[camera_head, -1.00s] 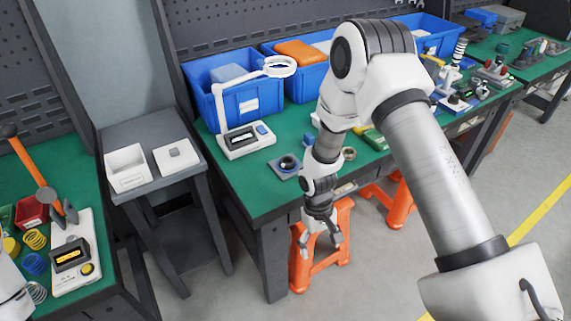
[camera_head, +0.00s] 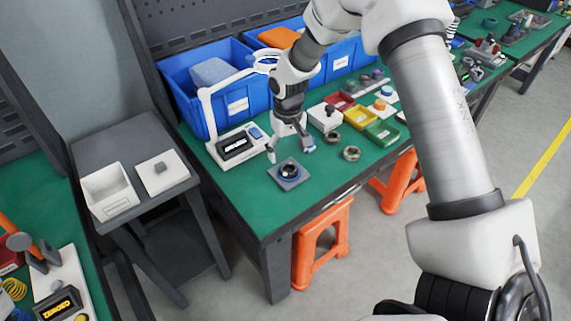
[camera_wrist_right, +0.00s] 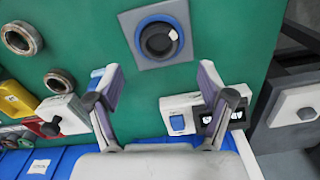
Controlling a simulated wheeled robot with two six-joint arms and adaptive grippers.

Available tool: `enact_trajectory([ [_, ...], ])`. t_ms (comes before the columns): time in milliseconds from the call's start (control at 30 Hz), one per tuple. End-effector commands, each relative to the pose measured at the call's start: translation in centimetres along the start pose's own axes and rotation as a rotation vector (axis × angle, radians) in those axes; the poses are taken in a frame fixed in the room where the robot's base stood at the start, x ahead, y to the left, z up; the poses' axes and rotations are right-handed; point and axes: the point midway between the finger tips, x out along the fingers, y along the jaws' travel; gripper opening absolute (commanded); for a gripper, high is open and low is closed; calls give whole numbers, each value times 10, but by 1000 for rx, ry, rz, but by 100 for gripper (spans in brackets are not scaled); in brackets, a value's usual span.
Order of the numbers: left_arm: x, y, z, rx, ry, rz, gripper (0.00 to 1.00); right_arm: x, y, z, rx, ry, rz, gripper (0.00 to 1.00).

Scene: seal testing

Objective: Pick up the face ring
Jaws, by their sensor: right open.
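A grey square plate (camera_head: 276,177) lies near the front-left part of the green workbench, with a dark round ring (camera_head: 289,171) on it. In the right wrist view, the plate (camera_wrist_right: 181,54) carries a blue-rimmed dark ring with a black centre (camera_wrist_right: 159,40). Two loose metallic rings (camera_head: 333,142) (camera_head: 351,153) lie to its right; they also show in the wrist view (camera_wrist_right: 21,39) (camera_wrist_right: 60,82). I cannot tell which is the face ring. My right gripper (camera_head: 291,151) is open and empty above the bench, just behind the plate in the head view. My left gripper is out of view.
A white device with a display (camera_head: 236,146) and a lamp arm stands left of the gripper. Blue bins (camera_head: 237,105) line the back. Red, yellow and green trays (camera_head: 382,133) stand to the right. A grey side table (camera_head: 131,144) holds a white box (camera_head: 107,191).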

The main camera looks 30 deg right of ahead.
Motion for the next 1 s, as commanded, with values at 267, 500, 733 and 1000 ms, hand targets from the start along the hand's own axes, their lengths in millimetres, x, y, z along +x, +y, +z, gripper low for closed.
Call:
enact_trajectory([
  [267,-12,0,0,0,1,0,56,45,2,4,0,-1,1,80],
  [500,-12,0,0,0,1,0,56,53,2,4,-1,1,0,80],
  [733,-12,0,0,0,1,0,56,53,2,4,-1,1,0,22],
  [1000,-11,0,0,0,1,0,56,54,2,4,0,1,0,21],
])
